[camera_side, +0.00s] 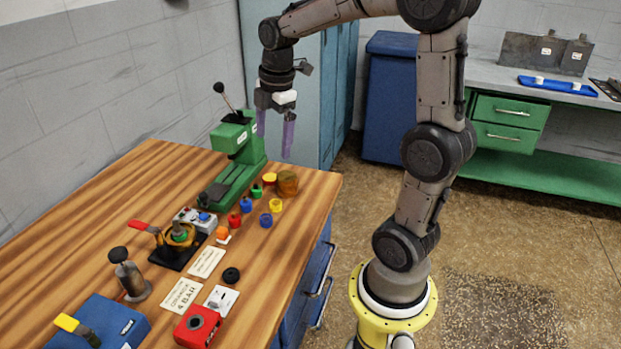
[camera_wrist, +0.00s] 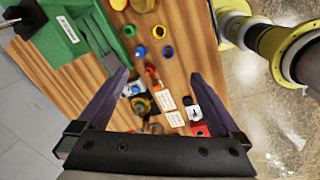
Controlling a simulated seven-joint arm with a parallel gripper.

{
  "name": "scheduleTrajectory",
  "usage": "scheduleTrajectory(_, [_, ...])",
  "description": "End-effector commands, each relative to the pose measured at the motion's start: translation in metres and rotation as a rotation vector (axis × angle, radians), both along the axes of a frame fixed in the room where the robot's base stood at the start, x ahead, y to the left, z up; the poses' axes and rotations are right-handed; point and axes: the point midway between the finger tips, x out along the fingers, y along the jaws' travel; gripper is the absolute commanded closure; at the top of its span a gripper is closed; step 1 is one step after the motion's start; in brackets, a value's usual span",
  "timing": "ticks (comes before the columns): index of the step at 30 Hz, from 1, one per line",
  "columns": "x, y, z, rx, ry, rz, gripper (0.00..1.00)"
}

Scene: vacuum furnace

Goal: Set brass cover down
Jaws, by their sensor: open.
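My gripper (camera_side: 275,133) is open and empty, pointing down, high above the far end of the wooden workbench, near the green press. In the wrist view its purple fingers (camera_wrist: 158,77) stand wide apart with nothing between them. A brownish-amber round piece (camera_side: 287,183) sits on the bench near its far right corner, below my gripper and apart from it; it may be the brass cover. A brass-coloured round fixture (camera_side: 180,236) with a red handle stands on a black base mid-bench. I cannot tell for certain which is the cover.
The green lever press (camera_side: 236,150) stands at the back of the bench (camera_side: 110,222). Several small coloured rings and caps lie beside it, including a blue ring (camera_side: 266,220). A red box (camera_side: 197,326), cards and a blue case (camera_side: 105,325) occupy the front. The right bench edge is mostly clear.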

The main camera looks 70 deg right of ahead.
Motion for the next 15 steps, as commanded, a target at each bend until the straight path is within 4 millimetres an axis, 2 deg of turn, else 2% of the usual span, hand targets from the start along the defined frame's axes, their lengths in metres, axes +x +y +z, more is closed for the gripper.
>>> scheduleTrajectory(1, [-0.010, 0.021, 0.009, 0.005, -0.040, -0.073, 0.00])
scheduleTrajectory(6, [-0.048, 0.075, 0.023, 0.074, -0.162, -0.369, 0.00])
scheduleTrajectory(12, [-0.098, 0.121, 0.021, 0.219, -0.284, -0.696, 0.00])
scheduleTrajectory(15, [-0.118, 0.135, 0.016, 0.294, -0.319, -0.826, 0.00])
